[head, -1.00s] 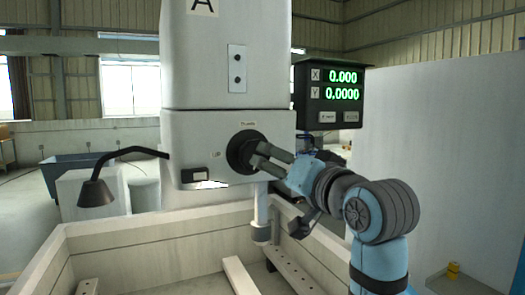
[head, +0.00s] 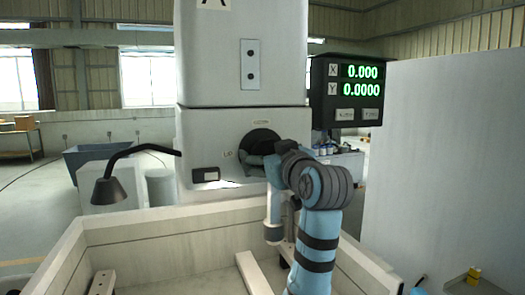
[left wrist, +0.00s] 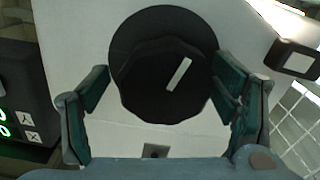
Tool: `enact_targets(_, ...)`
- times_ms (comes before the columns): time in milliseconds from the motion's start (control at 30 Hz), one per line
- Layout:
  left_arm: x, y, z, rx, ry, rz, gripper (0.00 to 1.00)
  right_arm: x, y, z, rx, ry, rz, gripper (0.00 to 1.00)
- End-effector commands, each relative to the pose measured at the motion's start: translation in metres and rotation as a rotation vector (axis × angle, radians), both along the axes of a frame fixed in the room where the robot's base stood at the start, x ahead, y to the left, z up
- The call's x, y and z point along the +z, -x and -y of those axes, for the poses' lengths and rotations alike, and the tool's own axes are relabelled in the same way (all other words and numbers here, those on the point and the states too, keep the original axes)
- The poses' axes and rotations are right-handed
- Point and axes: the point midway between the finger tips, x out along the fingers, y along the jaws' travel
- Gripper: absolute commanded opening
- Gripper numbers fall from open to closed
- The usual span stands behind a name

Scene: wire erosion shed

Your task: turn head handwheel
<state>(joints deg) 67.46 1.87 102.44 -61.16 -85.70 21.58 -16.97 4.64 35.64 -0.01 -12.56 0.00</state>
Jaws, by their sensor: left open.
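The head handwheel (head: 261,138) is a black round wheel on the front of the white machine head, partly hidden by my left gripper (head: 266,164). In the left wrist view the handwheel (left wrist: 150,90) shows as a dark faceted knob on a round black disc, with a slanted white bar marked on it. My left gripper (left wrist: 160,82) is open there, with one green-padded finger on each side of the knob. The right finger looks very near the rim; I cannot tell whether it touches. My right gripper is not in view.
A readout box (head: 346,92) with green digits hangs right of the head. A black lamp on a bent arm (head: 110,188) sticks out at the left. A pale-walled tank (head: 160,236) lies below. A large pale panel (head: 440,160) stands at the right.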

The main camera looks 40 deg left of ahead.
Motion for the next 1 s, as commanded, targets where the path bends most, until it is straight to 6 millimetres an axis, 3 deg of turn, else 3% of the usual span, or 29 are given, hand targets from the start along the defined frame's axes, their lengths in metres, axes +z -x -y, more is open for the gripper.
enact_targets(300,-0.0005,-0.0001,-0.0062,0.002,0.000,0.000,0.79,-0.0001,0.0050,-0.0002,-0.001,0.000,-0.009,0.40)
enact_targets(633,-0.0006,-0.0005,-0.0054,0.001,0.001,-0.001,0.30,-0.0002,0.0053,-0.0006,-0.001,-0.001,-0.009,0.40)
enact_targets(1000,-0.0002,-0.0014,-0.0044,-0.001,-0.024,-0.051,0.30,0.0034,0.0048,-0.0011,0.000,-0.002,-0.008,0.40)
